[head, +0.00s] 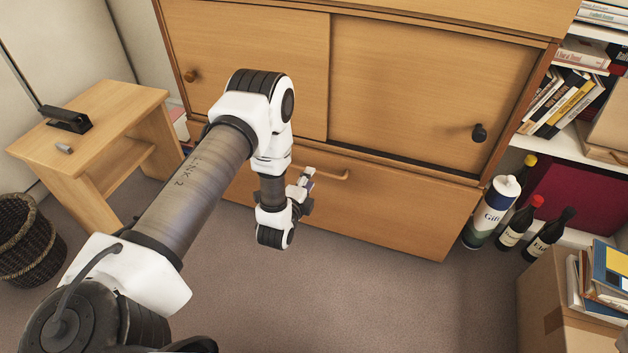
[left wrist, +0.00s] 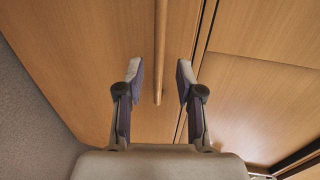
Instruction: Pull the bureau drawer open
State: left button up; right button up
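The bureau's bottom drawer (head: 400,207) has a plain wooden front with a thin wooden bar handle (head: 335,176). The drawer looks shut or nearly so, under a dark line along its top edge. My left gripper (head: 306,180) is at the drawer front, by the handle, partly hidden by its own wrist. In the left wrist view its two fingers (left wrist: 158,72) are spread wide. My right gripper is not in view.
Sliding doors (head: 420,90) with round knobs are above the drawer. A spray can (head: 490,212) and bottles (head: 517,225) stand right of the bureau, near a cardboard box (head: 550,300). A small wooden table (head: 95,130) and a basket (head: 25,240) are left. The carpet before the drawer is clear.

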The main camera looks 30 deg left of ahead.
aim_at(333, 161)
pick_arm(q)
jog(key=b+x, duration=0.1)
jog(key=x, duration=0.3)
jog(key=shift+w+f+b, duration=0.3)
jog(key=shift+b, duration=0.1)
jog(key=shift+w+a+r, duration=0.1)
jog(key=shift+w+a, duration=0.05)
jog(key=shift+w, duration=0.1)
grip_shut()
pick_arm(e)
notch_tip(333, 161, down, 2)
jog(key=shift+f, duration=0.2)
pick_arm(q)
jog(key=shift+s, duration=0.1)
